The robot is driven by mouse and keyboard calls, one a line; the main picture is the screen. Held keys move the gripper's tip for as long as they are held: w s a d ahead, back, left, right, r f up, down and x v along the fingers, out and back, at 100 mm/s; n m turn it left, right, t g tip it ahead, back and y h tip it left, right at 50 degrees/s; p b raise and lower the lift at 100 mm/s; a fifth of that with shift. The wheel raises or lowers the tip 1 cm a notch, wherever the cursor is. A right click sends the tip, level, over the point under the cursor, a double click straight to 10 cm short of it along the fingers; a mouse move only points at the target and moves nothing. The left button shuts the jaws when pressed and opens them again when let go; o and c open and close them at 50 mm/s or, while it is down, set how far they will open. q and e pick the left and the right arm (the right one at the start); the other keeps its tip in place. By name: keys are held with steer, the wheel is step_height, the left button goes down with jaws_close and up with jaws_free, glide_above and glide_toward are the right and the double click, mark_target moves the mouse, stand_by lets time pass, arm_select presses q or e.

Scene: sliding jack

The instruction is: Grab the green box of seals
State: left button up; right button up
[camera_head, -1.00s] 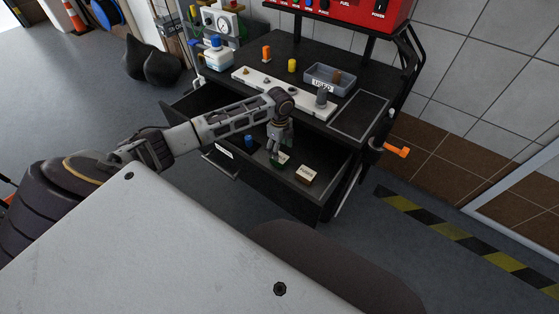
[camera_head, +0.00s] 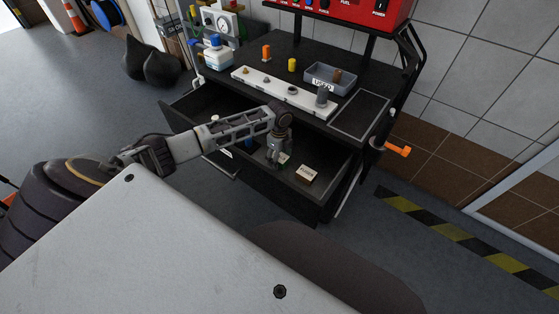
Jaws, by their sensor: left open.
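The green box (camera_head: 284,158) lies in the open drawer (camera_head: 262,185) of the black workbench, and only a small part of it shows. My left gripper (camera_head: 277,163) points down into the drawer right at the green box and hides most of it. Its jaws are open; whether the fingers touch the box I cannot tell. My right gripper is not in view.
A small tan box (camera_head: 306,174) sits to the right in the same drawer. A blue item (camera_head: 249,142) is partly hidden behind my left arm. On the benchtop are a white strip (camera_head: 285,92) with parts and a grey bin (camera_head: 330,78). An orange handle (camera_head: 398,150) sticks out at right.

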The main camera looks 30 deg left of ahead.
arm_select(q)
steer(key=shift+c, duration=0.3)
steer(key=c, duration=1.1)
steer(key=shift+o, duration=0.2)
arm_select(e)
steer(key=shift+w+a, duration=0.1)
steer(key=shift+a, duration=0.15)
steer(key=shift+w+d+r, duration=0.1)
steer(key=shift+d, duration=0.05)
arm_select(q)
steer(key=shift+r, duration=0.45)
steer(key=shift+r+p, duration=0.95)
steer(key=shift+r, duration=3.6)
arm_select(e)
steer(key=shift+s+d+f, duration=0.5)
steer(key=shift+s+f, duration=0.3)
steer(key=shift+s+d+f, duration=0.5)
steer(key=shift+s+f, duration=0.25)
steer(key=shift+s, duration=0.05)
